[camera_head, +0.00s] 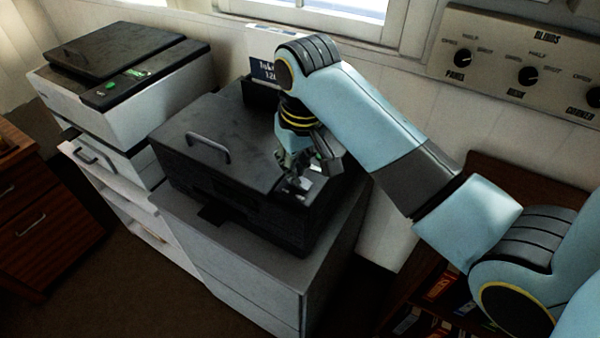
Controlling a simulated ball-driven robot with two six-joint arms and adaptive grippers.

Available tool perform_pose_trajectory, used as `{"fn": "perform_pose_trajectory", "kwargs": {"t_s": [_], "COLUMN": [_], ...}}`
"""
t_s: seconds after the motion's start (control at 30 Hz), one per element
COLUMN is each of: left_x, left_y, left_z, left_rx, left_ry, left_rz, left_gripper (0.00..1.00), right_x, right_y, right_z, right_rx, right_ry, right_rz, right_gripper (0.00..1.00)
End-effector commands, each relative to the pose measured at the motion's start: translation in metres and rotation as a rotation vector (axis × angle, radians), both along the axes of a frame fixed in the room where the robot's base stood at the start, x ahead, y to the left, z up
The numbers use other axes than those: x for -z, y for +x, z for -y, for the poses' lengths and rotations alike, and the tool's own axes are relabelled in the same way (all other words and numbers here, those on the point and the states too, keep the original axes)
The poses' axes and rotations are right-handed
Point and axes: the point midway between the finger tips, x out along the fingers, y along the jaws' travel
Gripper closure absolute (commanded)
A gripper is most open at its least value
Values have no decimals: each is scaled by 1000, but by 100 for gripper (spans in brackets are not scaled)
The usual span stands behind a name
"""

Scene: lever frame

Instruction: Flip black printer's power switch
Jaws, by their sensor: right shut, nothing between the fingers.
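The black printer (225,165) stands on a grey cabinet, with a curved handle on its lid. My right arm comes in from the right, and my right gripper (297,187) is over the right part of the printer's top, pointing down. It is shut with nothing in it. Its fingertips are at or close to a small control area near the printer's front right edge; I cannot tell whether they touch. The power switch cannot be made out, as the gripper covers that area. My left gripper is not in view.
A white and black printer (150,88) with a green-lit panel stands to the left. The grey cabinet (245,275) is below the black printer. A wall panel with knobs (520,65) is at upper right. Behind the printer is a small sign (264,72). A bookshelf (440,290) is at lower right.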

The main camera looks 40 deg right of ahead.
Motion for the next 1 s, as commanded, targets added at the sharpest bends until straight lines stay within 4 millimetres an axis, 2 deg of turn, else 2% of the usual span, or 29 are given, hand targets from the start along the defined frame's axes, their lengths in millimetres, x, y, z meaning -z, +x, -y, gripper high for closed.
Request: {"fn": "perform_pose_trajectory", "kwargs": {"t_s": [0.73, 0.87, 1.0], "left_x": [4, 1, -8], "left_y": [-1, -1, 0], "left_z": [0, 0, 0], "left_rx": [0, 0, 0], "left_ry": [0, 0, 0], "left_rz": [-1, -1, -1], "left_gripper": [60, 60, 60], "right_x": [12, 9, -5], "right_y": [-1, -1, -1], "right_z": [0, 0, 0], "right_rx": [0, 0, 0], "right_ry": [0, -1, -1], "right_rz": [-2, -3, -2], "right_gripper": [100, 100, 100]}}
